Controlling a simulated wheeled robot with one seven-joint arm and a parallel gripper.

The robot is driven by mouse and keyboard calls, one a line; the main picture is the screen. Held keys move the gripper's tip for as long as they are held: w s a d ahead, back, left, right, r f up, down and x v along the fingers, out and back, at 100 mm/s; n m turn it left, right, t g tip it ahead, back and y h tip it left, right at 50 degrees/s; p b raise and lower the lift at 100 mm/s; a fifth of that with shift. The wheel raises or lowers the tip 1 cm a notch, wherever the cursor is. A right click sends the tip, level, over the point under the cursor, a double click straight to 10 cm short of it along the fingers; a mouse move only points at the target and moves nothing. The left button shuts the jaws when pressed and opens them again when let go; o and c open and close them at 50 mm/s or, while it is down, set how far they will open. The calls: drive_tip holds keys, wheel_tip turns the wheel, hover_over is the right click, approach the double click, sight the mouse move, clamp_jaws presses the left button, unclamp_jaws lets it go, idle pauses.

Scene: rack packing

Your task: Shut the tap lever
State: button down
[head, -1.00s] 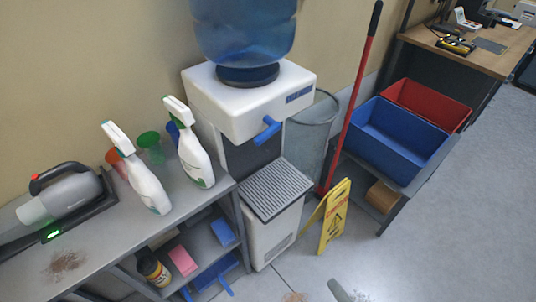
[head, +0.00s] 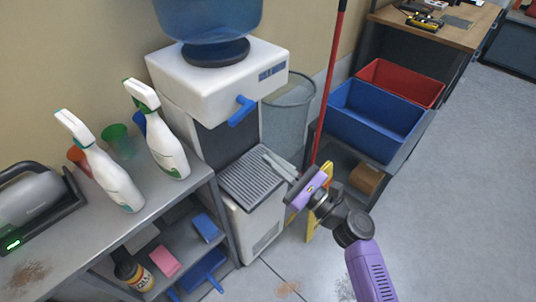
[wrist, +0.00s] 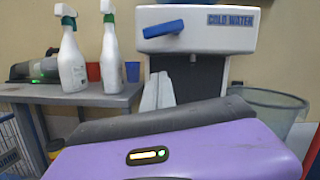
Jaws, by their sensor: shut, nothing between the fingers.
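The blue tap lever (head: 242,110) sticks out from the front of the white water dispenser (head: 205,85), angled down to the left in the head view. In the wrist view the lever (wrist: 163,31) slants across the dispenser's front, left of the "COLD WATER" label. No water stream is visible below it. My gripper (head: 274,162) is shut and empty, over the right side of the grey drip tray (head: 250,178), below and right of the lever and apart from it. In the wrist view my gripper's fingers (wrist: 158,92) point toward the dispenser, below the lever.
A shelf bench (head: 190,200) with two spray bottles (head: 160,130) stands left of the dispenser. A wire bin (head: 285,115), a red-handled pole (head: 326,90), a yellow floor sign (head: 311,222) and blue and red crates (head: 375,122) are at right. Floor at right is clear.

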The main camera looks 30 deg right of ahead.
sight(236, 125)
drive_tip(key=w+a+r+p, duration=0.3)
drive_tip(key=w+r, duration=0.2)
drive_tip(key=w, duration=0.2)
drive_tip(key=shift+a+r, duration=0.4)
drive_tip(key=shift+p, duration=0.3)
drive_tip(key=shift+s+a+r+m+p, duration=0.2)
drive_tip(key=shift+a+r+m+p, duration=0.25)
drive_tip(key=shift+r+m+p, duration=0.4)
drive_tip(key=shift+f+h+b, duration=0.25)
drive_tip(key=shift+h+b, duration=0.05)
